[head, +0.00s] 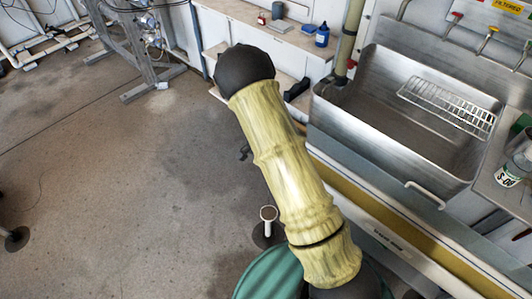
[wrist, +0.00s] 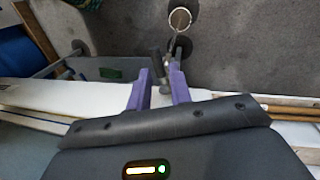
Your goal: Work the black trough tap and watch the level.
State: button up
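My gripper (wrist: 160,75) shows in the wrist view with two purple fingers apart. A short dark lever-like piece (wrist: 155,64) appears between or just beyond the fingertips. I cannot tell whether it is the black trough tap or whether the fingers touch it. In the head view my pale, bamboo-like arm crosses the middle, and the gripper cannot be made out. A steel trough (head: 385,112) with a wire rack (head: 447,106) stands at the right. I cannot make out a liquid level in it. A small dark piece (head: 244,152) shows just left of my arm.
Taps with red and yellow ends (head: 488,40) are on the wall behind the trough. A blue bottle (head: 322,36) stands on the bench. A ring-topped stand (head: 268,214) and a green ribbed round thing (head: 268,275) are near my arm's lower end. The floor at left is mostly clear.

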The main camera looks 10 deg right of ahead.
notch_tip(320, 180, up, 17)
jog(key=w+a+p, duration=0.2)
jog(key=shift+w+a, duration=0.15)
jog(key=shift+w, duration=0.05)
jog(key=shift+f, duration=0.15)
dwell(0.5)
